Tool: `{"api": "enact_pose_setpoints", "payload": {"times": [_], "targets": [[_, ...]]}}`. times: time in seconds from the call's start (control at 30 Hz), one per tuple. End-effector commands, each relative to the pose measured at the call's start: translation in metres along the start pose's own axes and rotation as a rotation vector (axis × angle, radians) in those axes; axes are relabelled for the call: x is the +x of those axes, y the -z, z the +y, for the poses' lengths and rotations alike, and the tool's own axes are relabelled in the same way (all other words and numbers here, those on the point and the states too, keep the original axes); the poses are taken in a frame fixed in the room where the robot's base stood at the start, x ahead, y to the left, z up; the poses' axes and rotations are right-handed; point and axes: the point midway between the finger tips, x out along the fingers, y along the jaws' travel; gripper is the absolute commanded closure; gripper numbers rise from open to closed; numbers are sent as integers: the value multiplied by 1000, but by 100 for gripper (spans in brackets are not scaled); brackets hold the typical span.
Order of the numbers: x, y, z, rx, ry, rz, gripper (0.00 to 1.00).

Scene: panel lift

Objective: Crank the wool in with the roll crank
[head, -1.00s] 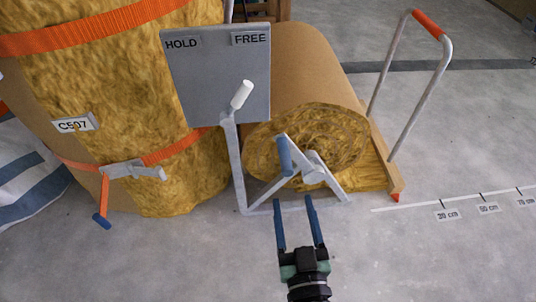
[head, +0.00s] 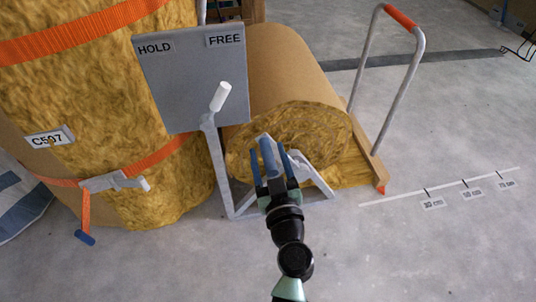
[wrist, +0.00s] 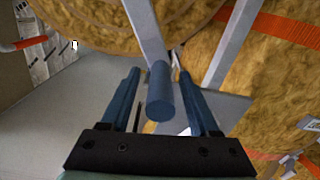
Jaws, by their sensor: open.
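The roll crank is a grey arm with a blue handle (head: 268,155) at the near end of the wool roll (head: 315,128). My gripper (head: 270,165) is open, with its two blue fingers on either side of the handle. In the wrist view the handle (wrist: 160,92) stands between the fingertips (wrist: 158,90), with a gap to each finger. The yellow wool roll, wrapped in brown paper, lies in a grey frame (head: 226,180). Part of the crank is hidden behind my gripper.
A grey panel (head: 192,78) marked HOLD and FREE has a white-tipped lever (head: 221,97). A large wool bale (head: 110,95) with orange straps stands left. A trolley handle (head: 400,20) rises right. A scale line (head: 440,187) marks the floor, which is clear at front right.

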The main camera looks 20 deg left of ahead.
Motion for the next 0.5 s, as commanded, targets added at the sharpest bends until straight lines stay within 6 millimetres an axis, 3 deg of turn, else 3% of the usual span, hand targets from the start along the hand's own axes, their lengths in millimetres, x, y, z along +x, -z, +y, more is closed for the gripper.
{"api": "enact_pose_setpoints", "payload": {"times": [0.3, 0.5], "targets": [[3, 0, 0, 0, 1, 0, 38], [3, 0, 0, 0, 1, 0, 74]]}}
